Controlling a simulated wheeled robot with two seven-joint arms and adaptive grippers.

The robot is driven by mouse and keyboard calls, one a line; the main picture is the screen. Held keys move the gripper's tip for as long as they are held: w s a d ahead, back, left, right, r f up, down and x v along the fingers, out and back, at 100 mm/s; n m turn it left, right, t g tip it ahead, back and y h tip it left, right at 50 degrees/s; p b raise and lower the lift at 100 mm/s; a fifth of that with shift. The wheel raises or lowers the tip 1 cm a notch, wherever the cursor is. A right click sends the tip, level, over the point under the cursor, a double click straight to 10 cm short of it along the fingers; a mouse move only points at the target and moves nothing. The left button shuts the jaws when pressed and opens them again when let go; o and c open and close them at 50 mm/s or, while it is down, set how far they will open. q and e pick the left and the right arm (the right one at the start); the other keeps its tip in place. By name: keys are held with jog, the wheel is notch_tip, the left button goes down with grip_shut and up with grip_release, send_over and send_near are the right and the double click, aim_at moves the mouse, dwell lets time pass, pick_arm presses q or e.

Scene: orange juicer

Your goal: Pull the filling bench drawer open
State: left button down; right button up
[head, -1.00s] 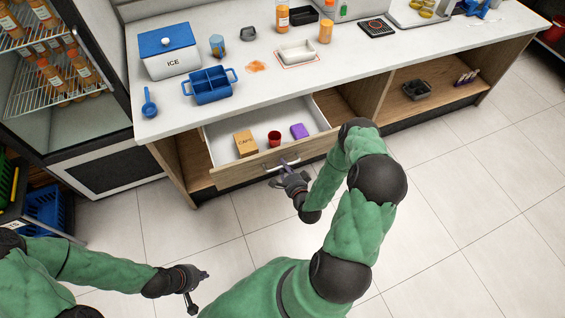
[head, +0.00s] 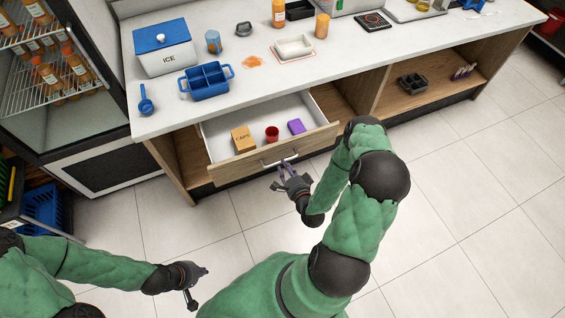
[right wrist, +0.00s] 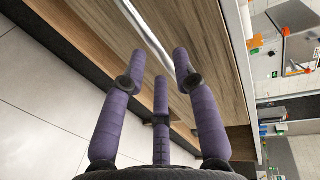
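The filling bench drawer (head: 222,177) is pulled out from under the counter, and its white inside shows. It holds a tan box marked CAPS (head: 242,139), a red cup (head: 272,133) and a purple block (head: 296,126). A metal bar handle (head: 281,159) is on its wooden front. My right gripper (head: 287,171) is just in front of the handle. In the right wrist view its purple fingers (right wrist: 160,75) are spread and empty, with the handle (right wrist: 152,38) beyond the tips. My left gripper (head: 199,287) is low at the left, away from the bench, fingers apart and empty.
The white countertop (head: 340,65) carries an ice box (head: 165,55), a blue caddy (head: 206,84), a white tray (head: 293,46) and other items. A glass-door fridge (head: 45,75) stands left. The tiled floor (head: 450,220) at right is clear.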

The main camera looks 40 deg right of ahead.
jog(key=v, duration=0.8)
jog(key=shift+s, duration=0.25)
jog(key=shift+a, duration=0.1)
jog(key=w+a+f+n+g+y, duration=0.4)
jog(key=a+f+n, duration=0.1)
jog(key=a+n, duration=0.1)
jog(key=s+a+n+g+y, duration=0.1)
jog(key=s+a+n+g, duration=0.3)
jog(key=a, duration=0.4)
jog(key=s+a+n+g+y, duration=0.2)
jog(key=s+a+n+g, duration=0.3)
jog(key=a+n, duration=0.3)
jog(key=shift+a+f+g+y, duration=0.35)
jog(key=shift+a+g, duration=0.1)
jog(key=shift+g, duration=0.45)
